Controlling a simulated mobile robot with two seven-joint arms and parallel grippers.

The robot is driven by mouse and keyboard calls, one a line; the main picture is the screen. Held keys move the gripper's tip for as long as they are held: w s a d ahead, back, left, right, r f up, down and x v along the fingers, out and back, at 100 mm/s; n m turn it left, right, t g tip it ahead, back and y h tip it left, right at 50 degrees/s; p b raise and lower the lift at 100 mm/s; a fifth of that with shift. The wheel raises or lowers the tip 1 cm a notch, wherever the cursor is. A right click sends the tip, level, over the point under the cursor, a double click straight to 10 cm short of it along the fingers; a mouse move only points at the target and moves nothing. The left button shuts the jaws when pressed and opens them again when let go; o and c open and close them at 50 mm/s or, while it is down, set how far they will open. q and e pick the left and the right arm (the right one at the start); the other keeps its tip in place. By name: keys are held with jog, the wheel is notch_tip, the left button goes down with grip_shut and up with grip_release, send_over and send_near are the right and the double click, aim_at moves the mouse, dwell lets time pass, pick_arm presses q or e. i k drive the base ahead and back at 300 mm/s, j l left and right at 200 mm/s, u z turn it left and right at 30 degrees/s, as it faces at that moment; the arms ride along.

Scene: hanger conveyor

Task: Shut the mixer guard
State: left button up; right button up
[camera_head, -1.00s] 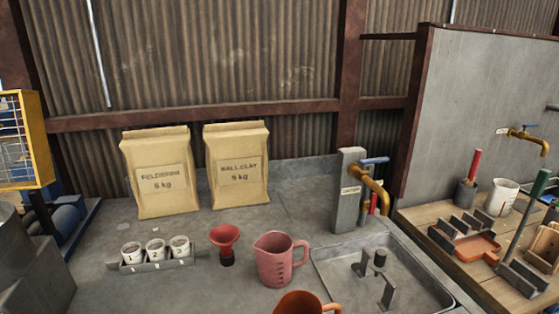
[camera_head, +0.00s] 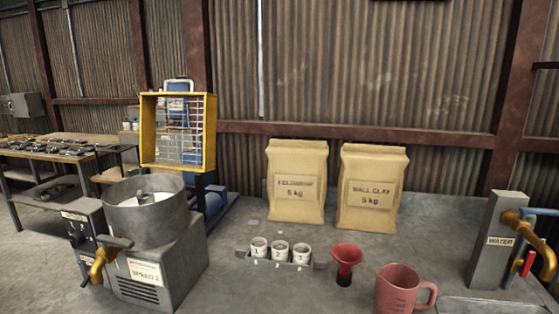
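The mixer guard (camera_head: 211,132) is a yellow frame with a wire grid. It stands upright, raised behind the mixer bowl. The mixer bowl (camera_head: 117,217) is a grey metal drum with an open top, and something pale shows inside it. It sits on a grey mixer body (camera_head: 184,272) with a labelled, vented front. Neither of my grippers shows in the view.
Two tan sacks (camera_head: 297,184) (camera_head: 372,189) stand at the back of the counter. A rack with three white cups (camera_head: 281,262), a red funnel (camera_head: 346,262) and a pink jug (camera_head: 399,290) are in front. A water tap (camera_head: 493,240) is at right. A workbench (camera_head: 62,150) stands far left.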

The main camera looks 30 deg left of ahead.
aim_at(148, 134)
jog(key=j+u, duration=0.1)
jog(key=u, duration=0.85)
jog(key=i+u, duration=0.15)
jog(key=u, duration=0.3)
jog(key=i+j+u, duration=0.2)
jog(key=i+l, duration=0.05)
